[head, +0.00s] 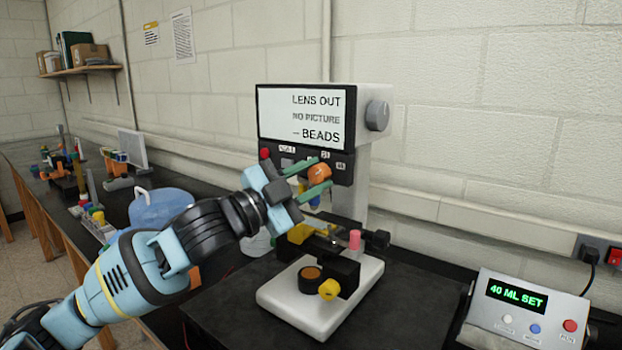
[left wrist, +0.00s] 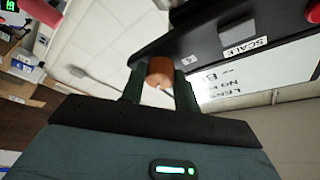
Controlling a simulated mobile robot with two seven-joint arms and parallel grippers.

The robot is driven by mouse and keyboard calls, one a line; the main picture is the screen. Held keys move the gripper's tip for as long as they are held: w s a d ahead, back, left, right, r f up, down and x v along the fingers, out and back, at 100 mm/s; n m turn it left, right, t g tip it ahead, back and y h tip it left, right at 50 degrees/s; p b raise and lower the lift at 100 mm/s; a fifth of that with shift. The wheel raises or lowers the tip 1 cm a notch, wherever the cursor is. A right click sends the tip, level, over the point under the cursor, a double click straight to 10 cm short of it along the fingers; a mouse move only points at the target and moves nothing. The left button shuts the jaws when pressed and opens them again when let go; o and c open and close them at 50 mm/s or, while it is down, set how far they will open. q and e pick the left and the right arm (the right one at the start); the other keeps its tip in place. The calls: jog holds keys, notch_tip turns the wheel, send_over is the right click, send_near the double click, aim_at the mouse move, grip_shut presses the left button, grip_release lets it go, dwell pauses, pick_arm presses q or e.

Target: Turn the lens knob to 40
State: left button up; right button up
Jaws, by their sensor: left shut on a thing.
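The microscope has a white base (head: 298,308) and a screen (head: 301,116) that reads "LENS OUT, NO PICTURE, BEADS". Below the screen is a dark panel with small white number labels, too small to read surely. The orange lens knob (head: 319,172) sits at this panel, with a pale mark on its face. My left gripper (head: 309,181) has its two green fingers on either side of the knob and is shut on it. The left wrist view shows the orange knob (left wrist: 159,72) between the fingertips. My right gripper is not in view.
A grey side knob (head: 377,115) is at the screen's right. A control box (head: 524,308) reading "40 ML SET" stands at the right. A blue container (head: 158,205) is behind my left arm.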

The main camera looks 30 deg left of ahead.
pick_arm(q)
jog(key=shift+a+r+m+g+h, duration=0.15)
jog(key=shift+m+g+h, duration=0.25)
jog(key=shift+m, duration=1)
jog(key=o, duration=1)
jog(key=shift+c, duration=0.2)
